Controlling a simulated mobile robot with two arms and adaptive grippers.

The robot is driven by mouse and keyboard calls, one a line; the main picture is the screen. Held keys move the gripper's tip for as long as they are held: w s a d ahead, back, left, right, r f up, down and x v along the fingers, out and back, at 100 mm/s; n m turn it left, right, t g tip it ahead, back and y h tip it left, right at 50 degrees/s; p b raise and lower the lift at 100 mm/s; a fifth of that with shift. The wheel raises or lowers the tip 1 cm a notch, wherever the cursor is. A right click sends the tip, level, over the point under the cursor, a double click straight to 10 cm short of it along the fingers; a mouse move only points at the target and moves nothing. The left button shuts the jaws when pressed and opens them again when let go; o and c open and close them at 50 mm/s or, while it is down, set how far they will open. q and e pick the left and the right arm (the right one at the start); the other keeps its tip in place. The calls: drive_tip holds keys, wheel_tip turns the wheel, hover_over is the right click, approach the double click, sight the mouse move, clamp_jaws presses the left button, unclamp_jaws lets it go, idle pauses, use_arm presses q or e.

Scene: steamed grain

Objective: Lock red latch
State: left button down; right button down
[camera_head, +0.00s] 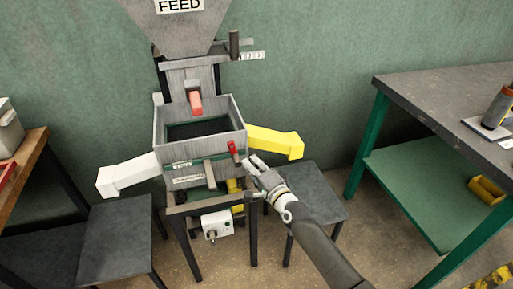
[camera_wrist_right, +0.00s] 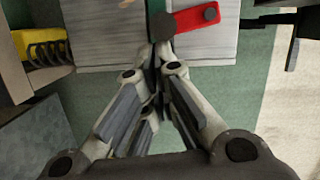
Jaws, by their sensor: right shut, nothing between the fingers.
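The red latch (camera_head: 234,151) is a small red bar on the right part of the machine's front face. In the head view it stands nearly upright, tilted a little. In the right wrist view the red latch (camera_wrist_right: 200,18) lies almost level, with a dark round pivot at each end. My right gripper (camera_head: 251,162) is just to the right of and below the latch. In the right wrist view my right gripper (camera_wrist_right: 158,55) is shut and empty, its fingertips close to the latch's left end. I cannot tell whether they touch it. My left gripper is not in view.
The grey machine has a FEED hopper (camera_head: 180,22) above an open box (camera_head: 158,128). A white chute (camera_head: 128,175) sticks out left and a yellow chute (camera_head: 275,142) right, above my right gripper. A red-orange handle (camera_head: 195,103) is above the box. A workbench (camera_head: 440,90) stands at right.

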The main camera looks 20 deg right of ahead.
drive_tip(key=shift+a+f, duration=0.4)
drive_tip(key=shift+a, duration=0.15)
idle(0.4)
drive_tip(key=v, duration=1.2)
drive_tip(key=shift+f, duration=0.1)
